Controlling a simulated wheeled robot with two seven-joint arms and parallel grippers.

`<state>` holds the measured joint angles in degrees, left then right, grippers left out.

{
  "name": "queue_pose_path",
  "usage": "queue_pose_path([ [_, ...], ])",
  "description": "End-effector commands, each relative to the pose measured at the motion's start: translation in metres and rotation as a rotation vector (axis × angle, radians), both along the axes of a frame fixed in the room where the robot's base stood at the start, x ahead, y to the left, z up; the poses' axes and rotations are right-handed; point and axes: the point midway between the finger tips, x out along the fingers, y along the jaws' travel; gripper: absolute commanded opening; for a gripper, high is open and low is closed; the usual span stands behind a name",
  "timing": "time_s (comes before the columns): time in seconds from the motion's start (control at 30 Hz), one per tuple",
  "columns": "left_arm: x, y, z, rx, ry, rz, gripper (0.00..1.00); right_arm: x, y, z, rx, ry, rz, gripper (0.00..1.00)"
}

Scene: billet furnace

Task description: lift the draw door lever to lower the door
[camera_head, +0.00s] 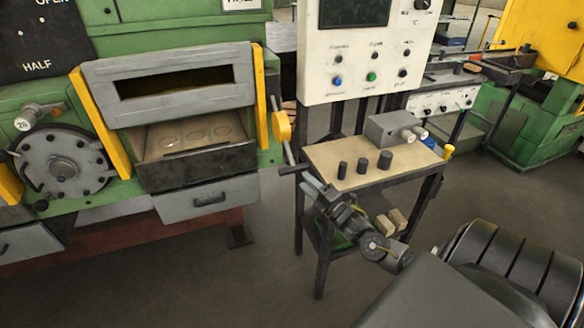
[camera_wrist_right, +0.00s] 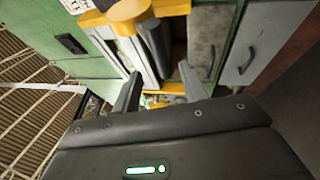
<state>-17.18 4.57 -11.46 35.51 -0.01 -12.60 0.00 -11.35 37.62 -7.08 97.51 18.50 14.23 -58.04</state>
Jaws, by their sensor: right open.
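The draw door lever (camera_head: 288,150) hangs from a yellow hub on the right side of the green furnace and ends in a dark crosswise grip (camera_head: 293,169). The grey slotted door (camera_head: 215,72) stands above the open draw chamber. My right gripper (camera_head: 308,182) is open, just below and right of the lever's grip. In the right wrist view its fingers (camera_wrist_right: 160,76) point at the furnace side, with the dark grip (camera_wrist_right: 154,48) just beyond and between the tips. I cannot tell whether they touch it. My left gripper is out of view.
A small table (camera_head: 340,160) with several dark cylinders and a grey box stands right of the lever, close to my right wrist. A white control panel (camera_head: 355,75) rises behind it. A grey drawer (camera_head: 208,199) sits below the chamber. Open floor lies in front.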

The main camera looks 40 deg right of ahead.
Motion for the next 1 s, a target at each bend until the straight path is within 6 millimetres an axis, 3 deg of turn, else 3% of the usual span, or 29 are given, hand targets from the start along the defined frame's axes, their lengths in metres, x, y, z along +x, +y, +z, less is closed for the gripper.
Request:
queue_pose_path([
  [0.2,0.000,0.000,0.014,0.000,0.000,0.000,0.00,0.042,0.002,0.012,0.001,-0.001,-0.002,0.43],
  [0.4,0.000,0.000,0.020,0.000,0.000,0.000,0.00,0.066,0.004,0.016,0.002,0.000,-0.001,0.43],
  [0.8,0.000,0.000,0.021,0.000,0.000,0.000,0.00,0.073,0.005,0.016,0.002,0.001,0.000,0.43],
  [1.0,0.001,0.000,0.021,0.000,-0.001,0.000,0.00,0.073,0.005,0.016,0.002,0.002,0.000,0.20],
])
